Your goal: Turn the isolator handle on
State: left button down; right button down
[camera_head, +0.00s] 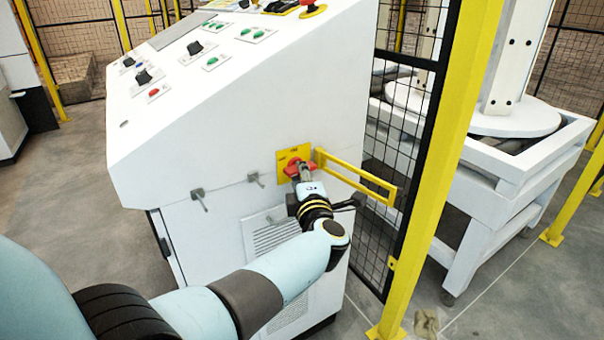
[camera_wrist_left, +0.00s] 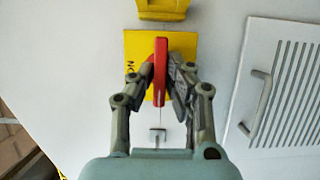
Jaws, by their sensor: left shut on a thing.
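The red isolator handle (camera_head: 292,170) sits on a yellow plate (camera_head: 283,156) on the side of the white control cabinet (camera_head: 240,125). My left gripper (camera_head: 304,174) is at the handle, coming from the front. In the left wrist view the red handle (camera_wrist_left: 160,68) stands in line with the picture's upright, between the fingers of my left gripper (camera_wrist_left: 162,80), which are shut on it. The yellow plate (camera_wrist_left: 186,46) behind it bears dark lettering, partly hidden by the left finger. My right gripper is in neither view.
A yellow bar bracket (camera_head: 355,178) sticks out just right of the handle. A yellow post (camera_head: 440,170) and black mesh fence stand further right. Small grey latches (camera_head: 198,195) and a vent grille (camera_head: 268,235) are on the cabinet side. Buttons and knobs cover its sloped top.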

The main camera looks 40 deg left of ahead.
pick_arm(q)
jog(key=shift+w+d+r+m+g+h+p, duration=0.1)
jog(key=shift+m+g+p, duration=1.3)
jog(key=shift+m, duration=0.8)
jog(key=shift+w+r+m+g+h+p, duration=0.1)
jog(key=shift+m+g+p, duration=0.95)
jog(key=shift+m+p, duration=0.85)
jog(key=shift+w+d+r+m+g+h+p, duration=0.1)
jog(key=shift+m+g+p, duration=1.1)
jog(key=shift+m, duration=1.3)
jog(key=shift+g, duration=0.25)
jog(key=c, duration=1.3)
grip_release()
jog(key=shift+c, duration=0.2)
